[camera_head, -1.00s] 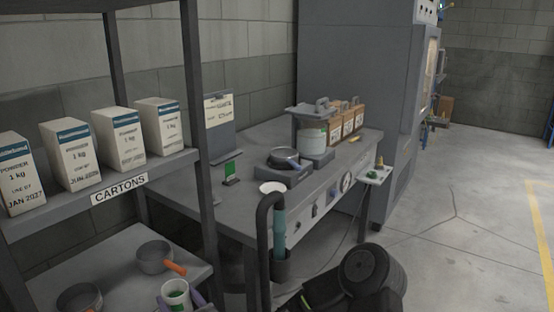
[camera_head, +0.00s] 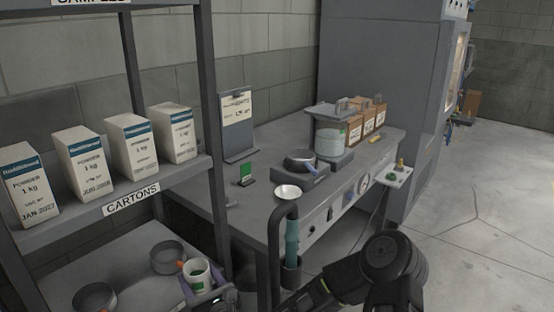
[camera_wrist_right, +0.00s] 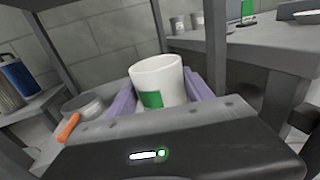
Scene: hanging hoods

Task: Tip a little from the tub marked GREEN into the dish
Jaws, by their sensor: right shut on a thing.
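The tub marked GREEN is a white tub (camera_head: 196,275) with a green label; the wrist view shows the label as a plain green patch on the tub (camera_wrist_right: 157,82). My right gripper (camera_head: 203,293) is shut on it, with purple fingers on both sides of the tub in the wrist view (camera_wrist_right: 160,97). The tub looks about upright, held near the lower shelf; its contents cannot be made out. A small white dish (camera_head: 288,191) lies on the bench's front left corner, to the right of the tub and apart from it. My left gripper is not in view.
A grey pan (camera_head: 168,257) and another pan (camera_head: 95,297) are on the lower shelf. Cartons (camera_head: 131,147) fill the shelf above. A shelf post (camera_head: 218,200) stands between tub and bench.

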